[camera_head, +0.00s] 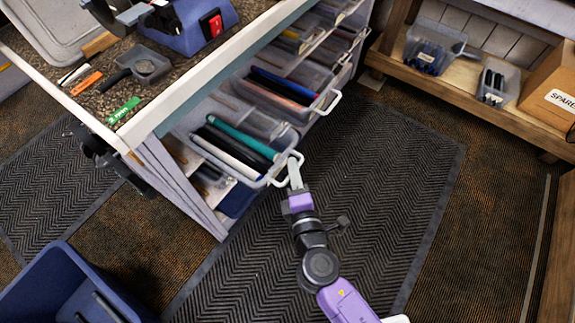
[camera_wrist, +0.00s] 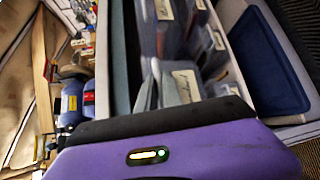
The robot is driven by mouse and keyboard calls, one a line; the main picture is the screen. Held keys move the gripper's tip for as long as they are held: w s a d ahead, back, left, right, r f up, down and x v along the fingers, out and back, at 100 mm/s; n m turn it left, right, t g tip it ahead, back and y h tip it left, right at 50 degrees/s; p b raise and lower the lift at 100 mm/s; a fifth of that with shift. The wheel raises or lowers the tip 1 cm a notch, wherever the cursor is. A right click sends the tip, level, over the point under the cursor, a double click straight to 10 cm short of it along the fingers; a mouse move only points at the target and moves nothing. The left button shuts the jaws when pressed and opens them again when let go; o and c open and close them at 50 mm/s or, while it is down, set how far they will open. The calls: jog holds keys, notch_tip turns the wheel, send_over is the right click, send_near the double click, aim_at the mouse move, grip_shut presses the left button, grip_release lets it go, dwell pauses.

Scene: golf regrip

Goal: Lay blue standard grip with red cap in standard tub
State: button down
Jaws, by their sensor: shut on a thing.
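My gripper (camera_head: 293,173) is at the front of a pulled-out lower clear tub (camera_head: 262,181) under the bench. It is shut on that tub's white handle (camera_head: 301,157). The tub holds a teal, a white and several dark grips lying lengthwise. In the wrist view, my gripper's grey fingers (camera_wrist: 150,88) stand close together before labelled clear tubs; the labels are too blurred to read. A blue grip (camera_head: 283,82) lies beside an orange-red one in the tub above. I cannot make out a red cap on any grip, nor tell which tub is the standard one.
The bench top (camera_head: 75,93) holds a blue machine (camera_head: 195,22), a grey dish (camera_head: 146,66) and small coloured pieces. A blue bin (camera_head: 75,285) stands at lower left. A wooden shelf at upper right carries two clear bins and a cardboard box (camera_head: 550,90). The mat between is clear.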

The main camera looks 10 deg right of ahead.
jog(key=c, duration=1.5)
grip_release()
jog(key=shift+a, duration=0.1)
jog(key=shift+s, duration=0.1)
jog(key=s, duration=0.5)
jog(key=s+r+b, duration=0.1)
jog(key=s, duration=0.1)
jog(key=shift+s, duration=0.3)
jog(key=shift+a, duration=0.1)
